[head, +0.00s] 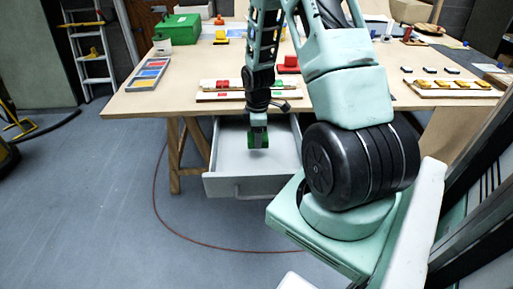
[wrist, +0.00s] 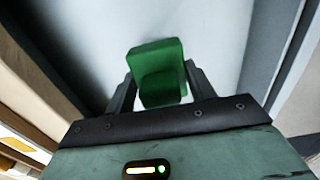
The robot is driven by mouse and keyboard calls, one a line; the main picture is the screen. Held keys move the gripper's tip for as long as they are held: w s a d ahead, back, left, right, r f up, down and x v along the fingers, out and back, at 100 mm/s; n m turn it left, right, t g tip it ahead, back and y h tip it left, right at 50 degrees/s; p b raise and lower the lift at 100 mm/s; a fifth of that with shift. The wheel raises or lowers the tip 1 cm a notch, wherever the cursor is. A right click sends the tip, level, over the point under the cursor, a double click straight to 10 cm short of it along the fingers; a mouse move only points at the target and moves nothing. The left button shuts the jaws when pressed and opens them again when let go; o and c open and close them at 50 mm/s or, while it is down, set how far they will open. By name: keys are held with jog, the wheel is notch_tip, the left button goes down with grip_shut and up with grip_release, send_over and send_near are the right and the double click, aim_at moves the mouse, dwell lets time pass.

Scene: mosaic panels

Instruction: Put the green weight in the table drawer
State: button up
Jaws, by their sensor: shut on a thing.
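The green weight (wrist: 157,70) is between the two fingers of my gripper (wrist: 155,92) in the wrist view. My gripper is shut on it. In the head view the green weight (head: 258,138) hangs below my gripper (head: 258,128), over or inside the open table drawer (head: 225,187). The drawer is grey, pulled out under the table's front edge, and its visible floor is empty. I cannot tell whether the weight touches the drawer floor. The wrist view shows the pale drawer interior (wrist: 85,45) around the weight. My arm hides the drawer's right part.
The wooden table (head: 140,105) holds a tray of coloured pieces (head: 148,74), a green box (head: 178,29), a rack with red and green pieces (head: 222,90) and a rack with yellow pieces (head: 450,88). A red cable lies on the floor.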

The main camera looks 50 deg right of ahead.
aim_at(258, 154)
jog(key=shift+f, duration=2.4)
jog(key=shift+f, duration=0.2)
jog(key=o, duration=1.5)
jog(key=shift+r, duration=0.15)
